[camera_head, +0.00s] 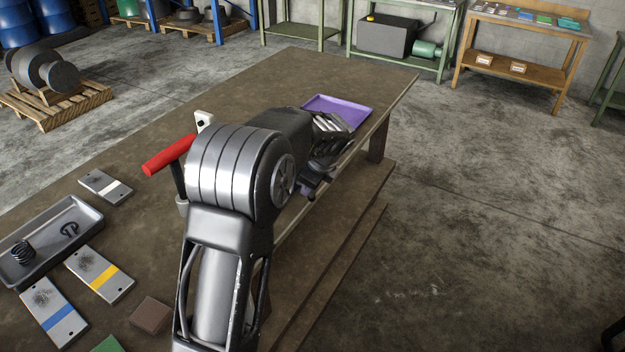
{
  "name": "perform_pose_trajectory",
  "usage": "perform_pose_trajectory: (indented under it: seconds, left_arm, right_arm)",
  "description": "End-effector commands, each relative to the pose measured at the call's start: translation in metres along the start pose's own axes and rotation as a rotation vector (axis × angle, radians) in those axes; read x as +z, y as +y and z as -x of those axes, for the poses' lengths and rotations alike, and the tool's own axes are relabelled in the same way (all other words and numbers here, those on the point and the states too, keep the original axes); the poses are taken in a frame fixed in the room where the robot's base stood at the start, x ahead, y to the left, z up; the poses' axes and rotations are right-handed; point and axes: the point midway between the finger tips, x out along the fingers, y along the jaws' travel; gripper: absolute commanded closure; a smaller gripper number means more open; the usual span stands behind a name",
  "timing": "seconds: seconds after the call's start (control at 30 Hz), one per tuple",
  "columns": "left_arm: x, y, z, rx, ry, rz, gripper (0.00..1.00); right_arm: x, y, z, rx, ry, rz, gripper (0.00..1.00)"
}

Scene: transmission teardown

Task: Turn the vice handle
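A dark vice (318,178) sits at the right edge of the workbench, largely hidden behind my arm. A silvery part with slanted ridges (331,127) shows at its top. I cannot make out the vice handle clearly. My arm, which seems to be the left one, rises from the bottom left of centre and reaches over the bench towards the vice. Its gripper fingers cannot be told apart from the dark shapes there, so neither their opening nor any contact with the handle can be seen.
A purple tray (349,104) lies behind the vice. A red-handled tool (168,155) stands left of my arm, partly hidden. A grey tray (22,265) with a spring and several marked plates (100,275) lie at left. The floor right of the bench is clear.

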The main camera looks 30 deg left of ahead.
Motion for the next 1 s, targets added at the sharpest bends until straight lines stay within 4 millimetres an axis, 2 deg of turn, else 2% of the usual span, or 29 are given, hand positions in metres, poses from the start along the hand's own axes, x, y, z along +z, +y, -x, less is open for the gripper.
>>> perform_pose_trajectory:
  seconds: [0.97,1.0]
  left_arm:
    - [-0.0003,0.0015,-0.0013,0.004,0.000,0.001,1.00]
    - [-0.0004,0.0015,-0.0014,0.004,0.000,0.001,0.73]
  right_arm:
    - [-0.0005,-0.0001,-0.0001,0.000,0.001,0.000,0.28]
    - [-0.0005,-0.0001,-0.0001,0.000,0.001,0.000,0.28]
